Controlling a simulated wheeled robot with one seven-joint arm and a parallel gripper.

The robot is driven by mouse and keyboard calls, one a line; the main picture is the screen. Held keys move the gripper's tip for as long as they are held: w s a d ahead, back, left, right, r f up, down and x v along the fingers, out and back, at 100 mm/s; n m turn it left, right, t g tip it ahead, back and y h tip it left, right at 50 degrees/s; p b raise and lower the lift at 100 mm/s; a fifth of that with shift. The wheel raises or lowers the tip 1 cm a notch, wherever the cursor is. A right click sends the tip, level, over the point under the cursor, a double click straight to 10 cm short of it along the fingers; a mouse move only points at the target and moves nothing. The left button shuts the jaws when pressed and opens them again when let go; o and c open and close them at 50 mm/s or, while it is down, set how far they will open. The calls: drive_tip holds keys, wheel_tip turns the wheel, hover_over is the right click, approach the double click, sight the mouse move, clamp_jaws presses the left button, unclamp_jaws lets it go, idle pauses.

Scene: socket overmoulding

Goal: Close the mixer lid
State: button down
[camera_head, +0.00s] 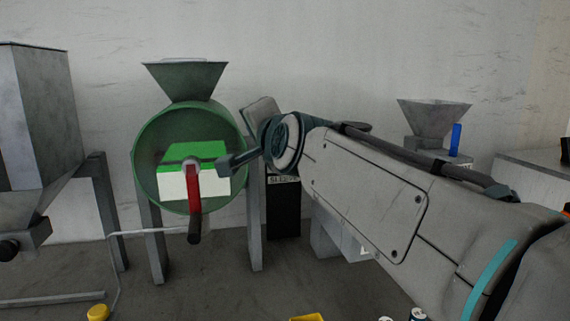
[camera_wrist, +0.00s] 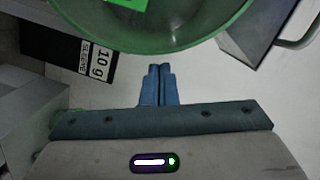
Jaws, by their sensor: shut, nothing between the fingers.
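The mixer appears to be the green round drum (camera_head: 150,135) on grey legs, with a grey-green hopper (camera_head: 187,80) on top. A white box with a bright green top (camera_head: 200,152) sits at its front, and a red lever with a dark grip (camera_head: 194,190) hangs before it. I cannot tell which part is the lid. My gripper (camera_head: 226,165) is at the right side of the box; contact is unclear. In the wrist view my gripper (camera_wrist: 158,84) is shut and empty, with its blue fingers together just below the drum's curved green rim (camera_wrist: 170,45).
A grey hopper machine (camera_head: 40,110) stands on the left. A black box labelled 10 g (camera_head: 284,210) stands behind the drum's right leg. Another hopper (camera_head: 432,118) and a blue object (camera_head: 456,139) are at the right. A yellow object (camera_head: 98,312) is at the lower left.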

drive_tip(key=s+d+f+n+g+h+p, duration=0.6)
drive_tip(key=s+d+f+g+p, duration=0.6)
drive_tip(key=s+d+f+p, duration=0.4)
drive_tip(key=s+d+f+n, duration=0.2)
drive_tip(key=s+d, duration=0.2)
drive_tip(key=s, duration=0.2)
drive_tip(key=shift+d+f+g+h+p, duration=0.25)
drive_tip(key=shift+f+g+h+p, duration=0.05)
drive_tip(key=shift+g, duration=0.1)
